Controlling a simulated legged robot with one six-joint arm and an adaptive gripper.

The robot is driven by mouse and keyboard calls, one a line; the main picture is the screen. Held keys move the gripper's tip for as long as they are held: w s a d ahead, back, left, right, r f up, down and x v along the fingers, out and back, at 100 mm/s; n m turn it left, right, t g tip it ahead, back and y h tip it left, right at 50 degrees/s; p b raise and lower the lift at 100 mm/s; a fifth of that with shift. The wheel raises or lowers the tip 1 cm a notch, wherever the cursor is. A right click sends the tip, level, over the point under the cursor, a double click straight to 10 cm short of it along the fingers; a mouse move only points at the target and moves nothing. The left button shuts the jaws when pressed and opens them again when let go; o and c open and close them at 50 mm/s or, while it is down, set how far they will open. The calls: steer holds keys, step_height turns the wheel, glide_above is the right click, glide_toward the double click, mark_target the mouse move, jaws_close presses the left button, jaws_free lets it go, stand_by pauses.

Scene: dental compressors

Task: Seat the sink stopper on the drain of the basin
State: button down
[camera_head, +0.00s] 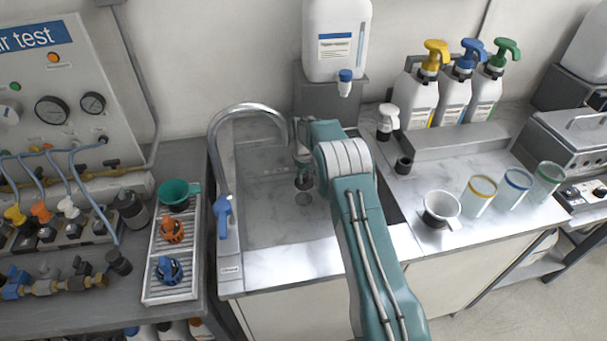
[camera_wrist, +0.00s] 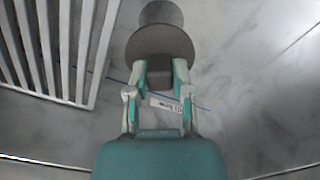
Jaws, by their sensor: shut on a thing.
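The basin (camera_head: 262,222) is a grey sink under a curved tap. My gripper (camera_head: 303,173) reaches down inside it, partly hidden by my arm. The dark stopper (camera_head: 304,184) shows at my fingertips. In the wrist view my gripper (camera_wrist: 160,74) is shut on the stopper's block-shaped grip, and the stopper's brown-grey disc (camera_wrist: 160,44) lies just beyond the fingertips. A grey round part shows past the disc; I cannot tell whether it is plug or drain. A small round spot (camera_head: 303,199) on the basin floor, just below the stopper, looks like the drain. Contact there is unclear.
The metal tap (camera_head: 246,107) arches over the basin's left side. A white canister (camera_head: 337,42) stands behind. A white cup (camera_head: 440,208) and several bottles stand on the right counter. White slats (camera_wrist: 62,40) fill the wrist view's upper left.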

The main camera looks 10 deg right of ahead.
mark_target(304, 186)
steer(key=shift+a+f, duration=0.2)
steer(key=shift+f, duration=1.75)
steer(key=shift+s+d+f, duration=0.1)
steer(key=shift+f, duration=0.15)
steer(key=shift+f, duration=0.95)
steer(key=shift+f, duration=0.5)
steer(key=shift+c, duration=2.1)
jaws_free()
